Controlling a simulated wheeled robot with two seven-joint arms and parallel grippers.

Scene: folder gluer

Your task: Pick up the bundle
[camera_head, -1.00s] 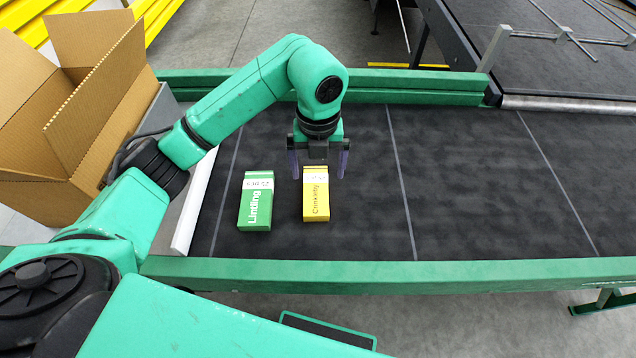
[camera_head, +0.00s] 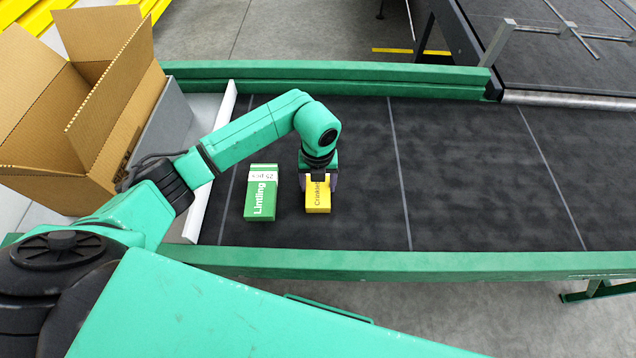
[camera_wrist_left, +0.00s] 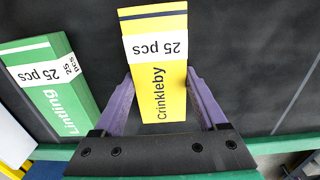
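The yellow bundle (camera_head: 318,197), labelled "Crinkleby", lies flat on the dark belt. In the left wrist view the yellow bundle (camera_wrist_left: 157,62) has a white "25 pcs" band around it. My left gripper (camera_head: 319,184) is down over its far part, pointing at the belt. In the left wrist view the purple fingers of my left gripper (camera_wrist_left: 160,85) stand against both long sides of the bundle, shut on it. The gripper hides the bundle's far end in the head view. My right gripper is not in view.
An open cardboard box (camera_head: 100,110) stands at the left. Green rails (camera_head: 400,264) edge the belt (camera_head: 470,180), which is clear to the right.

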